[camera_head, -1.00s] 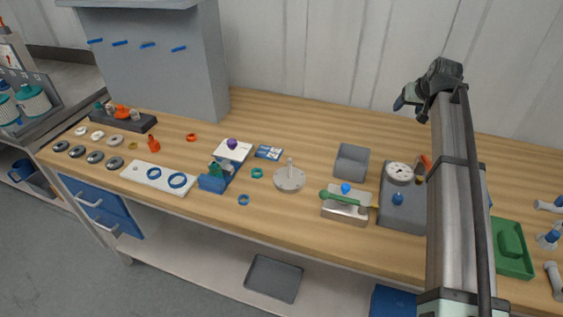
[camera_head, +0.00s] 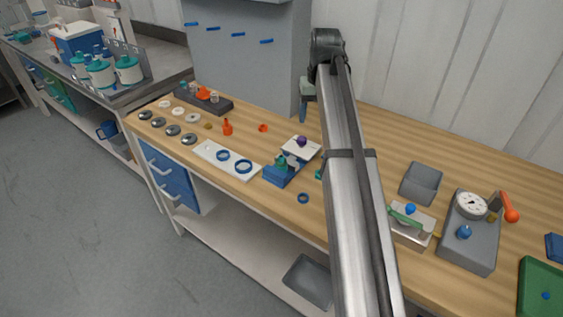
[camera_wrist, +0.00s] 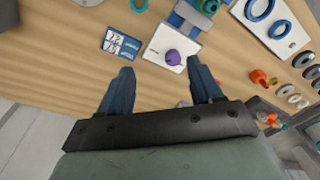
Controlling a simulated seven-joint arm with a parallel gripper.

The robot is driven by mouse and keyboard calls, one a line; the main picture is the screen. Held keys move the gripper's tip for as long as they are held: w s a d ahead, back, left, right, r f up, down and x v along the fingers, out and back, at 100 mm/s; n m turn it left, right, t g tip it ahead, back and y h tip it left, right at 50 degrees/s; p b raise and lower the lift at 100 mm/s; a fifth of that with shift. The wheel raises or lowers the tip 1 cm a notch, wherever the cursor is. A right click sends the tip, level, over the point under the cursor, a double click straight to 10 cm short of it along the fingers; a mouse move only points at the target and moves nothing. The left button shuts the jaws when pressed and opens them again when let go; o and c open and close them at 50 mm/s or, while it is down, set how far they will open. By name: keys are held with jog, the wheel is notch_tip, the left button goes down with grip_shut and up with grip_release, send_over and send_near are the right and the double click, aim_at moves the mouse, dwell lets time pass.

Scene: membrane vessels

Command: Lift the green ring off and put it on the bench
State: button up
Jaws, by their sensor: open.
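A green ring-like part (camera_head: 281,162) sits on the blue block fixture (camera_head: 283,175) near the middle of the bench (camera_head: 235,120). In the wrist view the green part (camera_wrist: 208,5) is cut by the top edge, on the blue fixture. A separate teal ring (camera_wrist: 138,4) lies on the bench; in the head view it is mostly hidden by my arm. My gripper (camera_wrist: 158,68) is open and empty, apart from the green part. A white plate with a purple knob (camera_wrist: 173,58) shows just beyond its fingertips.
A white tray (camera_head: 207,151) holds two blue rings, left of the fixture. A small blue ring (camera_head: 303,198) lies in front. A blue-and-white card (camera_wrist: 121,43) lies nearby. The grey panel (camera_head: 250,70) stands behind. A metal block (camera_head: 411,235) and gauge box (camera_head: 470,245) stand right of my arm.

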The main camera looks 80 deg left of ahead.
jog(key=s+n+h, duration=0.1)
jog(key=s, duration=0.9)
jog(key=f, duration=0.7)
jog(key=shift+w+d+f, duration=0.2)
jog(key=shift+d+f, duration=0.15)
jog(key=shift+f, duration=0.05)
jog(key=shift+s+d+f, duration=0.1)
jog(key=shift+d+f, duration=0.05)
jog(key=shift+f, duration=1.1)
jog(key=shift+d+f, duration=0.1)
jog(key=shift+f, duration=1.15)
jog(key=shift+c, duration=0.2)
jog(key=c, duration=1.1)
